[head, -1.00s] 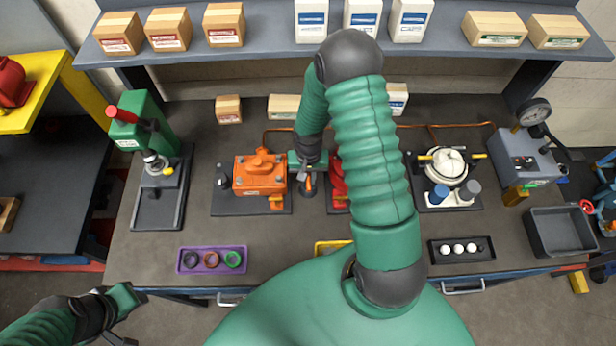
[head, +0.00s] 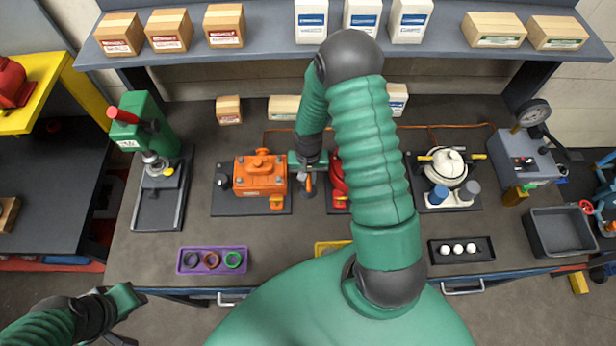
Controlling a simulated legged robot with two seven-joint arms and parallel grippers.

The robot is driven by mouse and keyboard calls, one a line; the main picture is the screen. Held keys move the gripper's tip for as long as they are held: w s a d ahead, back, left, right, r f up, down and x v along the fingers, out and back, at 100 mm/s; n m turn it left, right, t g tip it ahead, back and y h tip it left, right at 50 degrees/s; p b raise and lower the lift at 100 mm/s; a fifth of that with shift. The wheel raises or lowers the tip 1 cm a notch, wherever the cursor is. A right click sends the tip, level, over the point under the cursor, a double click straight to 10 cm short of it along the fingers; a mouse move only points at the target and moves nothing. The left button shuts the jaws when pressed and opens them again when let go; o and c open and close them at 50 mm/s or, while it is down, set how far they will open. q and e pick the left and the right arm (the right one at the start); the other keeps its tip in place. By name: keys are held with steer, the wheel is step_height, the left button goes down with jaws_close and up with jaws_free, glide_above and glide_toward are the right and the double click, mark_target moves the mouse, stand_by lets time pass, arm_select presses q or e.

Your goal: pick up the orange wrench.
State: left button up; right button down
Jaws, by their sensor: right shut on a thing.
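The orange wrench (head: 308,182) shows only as a small orange piece below my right gripper, between the orange motor and the red unit. My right gripper (head: 307,169) points down over the bench and is shut on it. My forearm and the gripper hide most of the wrench, and I cannot tell whether it is clear of the surface. My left gripper (head: 128,312) is at the lower left, in front of the bench and away from the wrench. Its fingertips are not clear enough to tell open from shut.
The orange motor (head: 260,177) stands close left of my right gripper, and a red unit (head: 337,180) close right, partly behind my arm. A purple tray (head: 212,271) with rings lies at the front. A shelf (head: 270,46) with boxes overhangs the back.

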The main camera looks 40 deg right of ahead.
step_height(320, 180, up, 4)
steer(key=p, duration=0.3)
steer(key=shift+r, duration=0.1)
steer(key=s+a, duration=1)
steer(key=s, duration=0.2)
steer(key=shift+s+a+r, duration=0.15)
steer(key=shift+a+r, duration=0.15)
steer(key=shift+r, duration=0.05)
steer(key=c, duration=2)
jaws_free()
steer(key=shift+d, duration=0.2)
jaws_close()
steer(key=shift+p, duration=0.3)
